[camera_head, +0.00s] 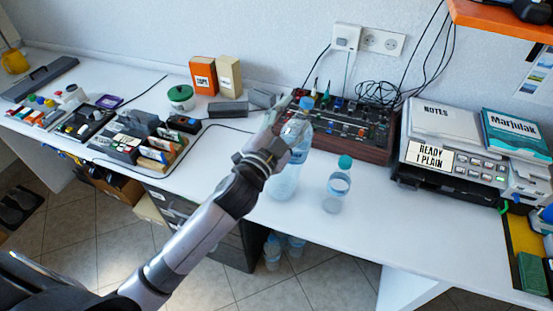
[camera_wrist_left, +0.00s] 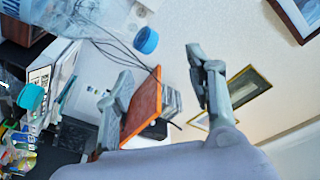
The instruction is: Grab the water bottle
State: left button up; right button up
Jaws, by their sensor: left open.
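A large clear water bottle (camera_head: 287,180) with a blue cap stands upright on the white desk in the head view. A smaller clear bottle (camera_head: 337,187) with a teal cap stands to its right. My left gripper (camera_head: 286,118) is open at the large bottle's upper left and hides part of its body. In the left wrist view, the open fingers (camera_wrist_left: 162,68) have no object between them. The large bottle (camera_wrist_left: 60,16) lies at the top left there, its blue cap near the fingers. Whether a finger touches it, I cannot tell. My right gripper is not in view.
A dark red mixer panel (camera_head: 350,150) is right behind the bottles. A printer (camera_head: 455,150) stands to the right. Boxes, a green-lidded pot (camera_head: 181,97) and small trays fill the left side. The desk front right of the small bottle is clear.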

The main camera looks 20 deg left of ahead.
pick_arm(q)
jog(key=d+r+m+h, duration=0.7)
jog(key=r+m+h, duration=0.35)
jog(key=r, duration=0.35)
jog(key=s+d+r+m+g+h, duration=0.2)
jog(key=s+d+m+g+h, duration=0.15)
jog(key=m+g, duration=0.5)
jog(key=s+d+r+m+g+h, duration=0.25)
jog(key=d+m+g, duration=0.25)
jog(key=m, duration=0.6)
jog(key=w+a+f+m+g+y, duration=0.1)
jog(key=w+a+f+m+y, duration=0.1)
jog(key=a+y, duration=0.8)
jog(key=w+a+f+m+g+y, duration=0.1)
jog(key=w+a+f+m+y, duration=0.15)
jog(key=a+y, duration=0.7)
jog(key=w+f+h+p, duration=0.1)
jog(key=f+p, duration=0.2)
jog(key=f, duration=0.4)
jog(key=w+d+f+h+p, duration=0.1)
jog(key=w+f+h+p, duration=0.1)
jog(key=f, duration=0.6)
jog(key=shift+w+d+f+p, duration=0.2)
jog(key=shift+p, duration=0.4)
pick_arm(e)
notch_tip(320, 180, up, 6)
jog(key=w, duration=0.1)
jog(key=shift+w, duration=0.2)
